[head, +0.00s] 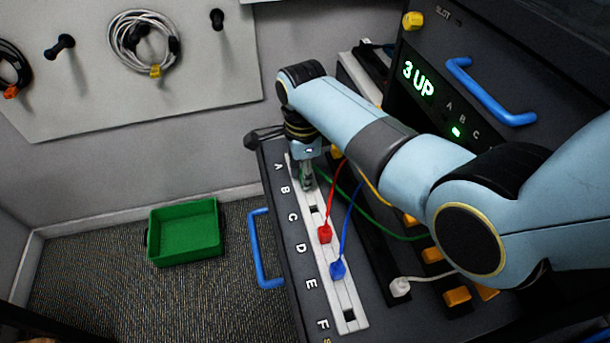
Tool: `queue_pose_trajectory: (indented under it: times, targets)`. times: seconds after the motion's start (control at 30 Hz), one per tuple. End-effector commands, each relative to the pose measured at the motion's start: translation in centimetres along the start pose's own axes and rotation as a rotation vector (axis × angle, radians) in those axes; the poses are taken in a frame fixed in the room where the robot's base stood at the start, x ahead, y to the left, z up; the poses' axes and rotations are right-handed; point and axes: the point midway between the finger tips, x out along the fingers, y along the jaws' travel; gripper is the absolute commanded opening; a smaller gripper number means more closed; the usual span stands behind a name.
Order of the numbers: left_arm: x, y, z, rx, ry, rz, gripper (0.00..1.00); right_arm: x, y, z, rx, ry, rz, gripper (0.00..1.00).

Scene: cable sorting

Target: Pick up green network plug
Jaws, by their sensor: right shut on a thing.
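My right gripper (306,176) points down at the far end of the white socket strip (349,327), beside the letters A and B. It is shut on the green network plug, which the fingers mostly hide. I cannot tell whether the plug is seated in a socket or just above it. The green cable (380,226) runs from there to the right, behind the other cables. A red plug (324,234) sits in the strip near C and D, and a blue plug (337,270) sits near E. My left gripper is not in view.
A white plug (400,287) and several orange plugs (457,296) lie right of the strip. A blue handle (262,250) sticks out at the left edge. A green bin (187,237) stands on the floor. A display panel (418,82) reads "3 UP".

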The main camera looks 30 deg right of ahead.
Motion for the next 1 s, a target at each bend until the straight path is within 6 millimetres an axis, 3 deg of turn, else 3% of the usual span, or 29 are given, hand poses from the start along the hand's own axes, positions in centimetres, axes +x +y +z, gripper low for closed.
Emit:
queue_pose_trajectory:
  times: [0.37, 0.47, 0.63, 1.0]
  targets:
    - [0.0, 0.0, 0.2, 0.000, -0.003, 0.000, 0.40, -0.3, 0.0, 0.0, 0.000, -0.001, -0.001, 0.00]
    - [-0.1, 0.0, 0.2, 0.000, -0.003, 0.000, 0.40, -1.1, -0.1, 0.1, 0.000, -0.001, -0.002, 0.00]
    - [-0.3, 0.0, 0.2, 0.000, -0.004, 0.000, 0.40, -4.0, -0.1, 0.1, 0.000, -0.002, -0.005, 0.00]
    - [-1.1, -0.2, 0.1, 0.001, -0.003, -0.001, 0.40, -8.9, 5.4, -6.2, 0.000, 0.004, -0.002, 0.00]
